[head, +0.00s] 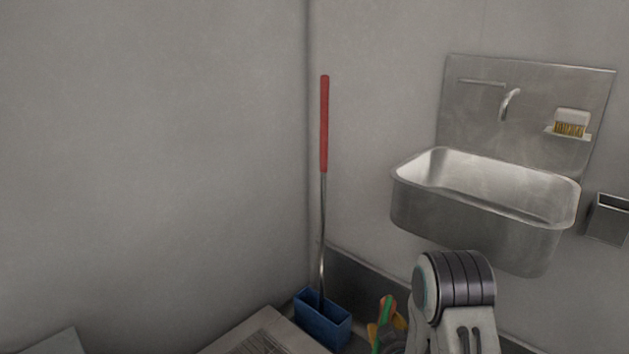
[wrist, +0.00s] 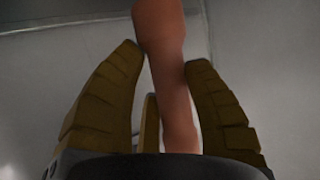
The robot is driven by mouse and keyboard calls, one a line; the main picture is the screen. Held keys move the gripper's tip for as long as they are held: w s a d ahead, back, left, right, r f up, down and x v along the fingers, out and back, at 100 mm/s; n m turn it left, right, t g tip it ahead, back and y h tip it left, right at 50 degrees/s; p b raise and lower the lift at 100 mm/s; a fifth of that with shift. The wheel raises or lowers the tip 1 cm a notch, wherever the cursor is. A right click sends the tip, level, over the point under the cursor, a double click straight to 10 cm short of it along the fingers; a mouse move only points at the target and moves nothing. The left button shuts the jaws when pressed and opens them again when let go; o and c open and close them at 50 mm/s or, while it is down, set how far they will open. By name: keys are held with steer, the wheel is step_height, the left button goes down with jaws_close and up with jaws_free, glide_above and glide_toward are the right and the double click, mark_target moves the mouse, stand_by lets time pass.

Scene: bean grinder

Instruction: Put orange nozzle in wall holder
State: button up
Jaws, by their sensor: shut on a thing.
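The orange nozzle (wrist: 163,35) is a long orange-brown piece in the wrist view. It runs from the top edge down between the fingers of my gripper (wrist: 166,58), which is shut on it. Its far end is out of that view. In the head view, my gripper is low in the picture, partly hidden behind my arm, with small orange, green and yellow parts showing. A grey open-topped metal box (head: 607,220) on the wall at the right edge looks like the wall holder. My gripper is well to the left of it and lower.
A steel sink (head: 485,215) with a tap is on the wall above my arm. A brush (head: 570,122) rests on a small ledge there. A red-handled tool (head: 324,125) stands in a blue bin (head: 323,322) in the corner. The left wall is bare.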

steer(key=s+r+p, duration=0.2)
steer(key=r+p, duration=1.5)
steer(key=r, duration=0.1)
steer(key=s+r+p, duration=0.1)
steer(key=r+p, duration=1.6)
steer(key=r, duration=0.2)
steer(key=shift+s+r, duration=0.2)
steer(key=shift+s, duration=0.2)
